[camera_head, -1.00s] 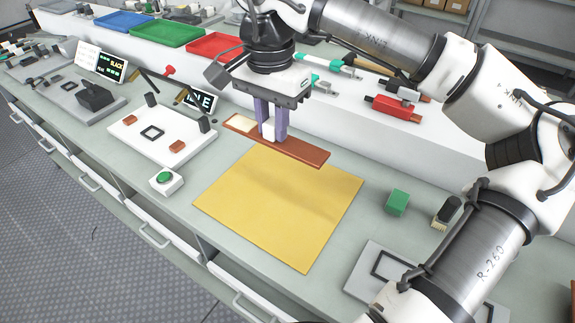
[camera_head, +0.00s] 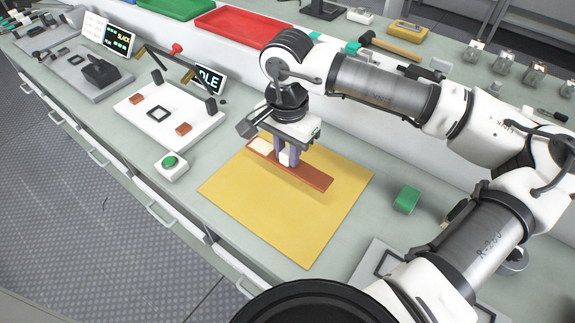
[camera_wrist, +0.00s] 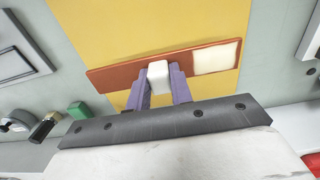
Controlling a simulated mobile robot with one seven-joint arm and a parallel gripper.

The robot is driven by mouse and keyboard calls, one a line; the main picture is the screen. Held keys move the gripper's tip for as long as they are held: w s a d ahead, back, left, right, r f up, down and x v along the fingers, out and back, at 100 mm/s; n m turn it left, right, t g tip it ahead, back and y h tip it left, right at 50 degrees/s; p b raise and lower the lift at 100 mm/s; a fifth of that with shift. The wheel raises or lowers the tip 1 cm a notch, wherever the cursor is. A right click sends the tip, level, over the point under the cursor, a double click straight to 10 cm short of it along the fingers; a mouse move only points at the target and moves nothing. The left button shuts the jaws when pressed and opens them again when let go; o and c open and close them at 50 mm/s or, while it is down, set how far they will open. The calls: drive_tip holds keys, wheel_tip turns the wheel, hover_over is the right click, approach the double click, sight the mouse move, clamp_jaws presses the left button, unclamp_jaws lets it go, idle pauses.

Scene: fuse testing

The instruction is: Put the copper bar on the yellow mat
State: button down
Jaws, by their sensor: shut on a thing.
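The copper bar (camera_head: 313,178) is a long, flat reddish-brown strip with a cream patch at one end and a white block at its middle. My gripper (camera_head: 286,160) is shut on the bar at this white block, its purple fingers on either side. The yellow mat (camera_head: 275,215) lies flat on the bench. The bar is over the far part of the mat; I cannot tell whether it touches it. In the wrist view the bar (camera_wrist: 118,73) runs across the fingers (camera_wrist: 158,90), with the mat (camera_wrist: 130,25) behind it.
A green block (camera_head: 406,199) stands right of the mat. A white box with a green button (camera_head: 171,166) and a white fixture board (camera_head: 165,118) are to the left. A raised white shelf with a red tray (camera_head: 245,28) runs behind. Bare bench lies around the mat.

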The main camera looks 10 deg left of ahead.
sight(288, 182)
drive_tip(key=shift+f+p, duration=0.4)
drive_tip(key=shift+f, duration=2.7)
drive_tip(key=shift+f, duration=0.15)
drive_tip(key=c, duration=1.3)
unclamp_jaws()
drive_tip(key=shift+o, duration=0.2)
wheel_tip(288, 182, up, 12)
drive_tip(key=shift+r+b, duration=0.2)
drive_tip(key=shift+b, duration=0.7)
